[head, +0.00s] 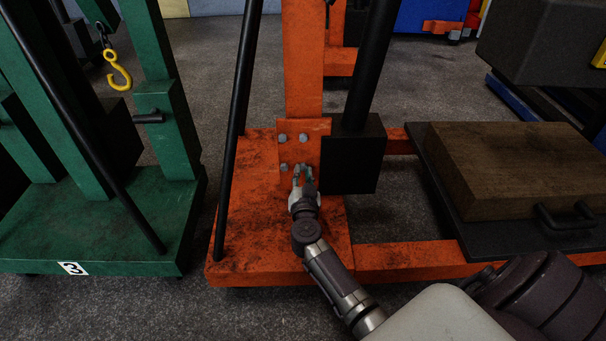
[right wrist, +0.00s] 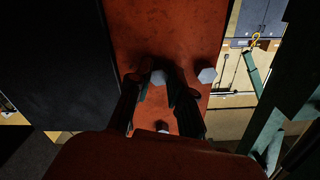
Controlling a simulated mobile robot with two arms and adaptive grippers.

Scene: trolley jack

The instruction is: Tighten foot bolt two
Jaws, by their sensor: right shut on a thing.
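The orange foot plate (head: 321,152) at the base of the orange post carries grey bolts. Upper left (head: 283,138), upper right (head: 303,137) and lower left (head: 284,167) bolt heads show in the head view. My right gripper (head: 304,172) is shut at the lower right bolt, whose head it mostly hides there. In the right wrist view the fingers straddle this bolt head (right wrist: 158,77). A second bolt (right wrist: 208,75) is beside the fingers, and another (right wrist: 162,127) is partly hidden. No number marks the bolts. My left gripper is not in view.
A black block (head: 352,155) stands close right of the gripper. A slanted black bar (head: 240,110) rises on the left. A green frame (head: 110,235) stands farther left, a wooden block (head: 520,165) lies on a black tray (head: 455,215) at right.

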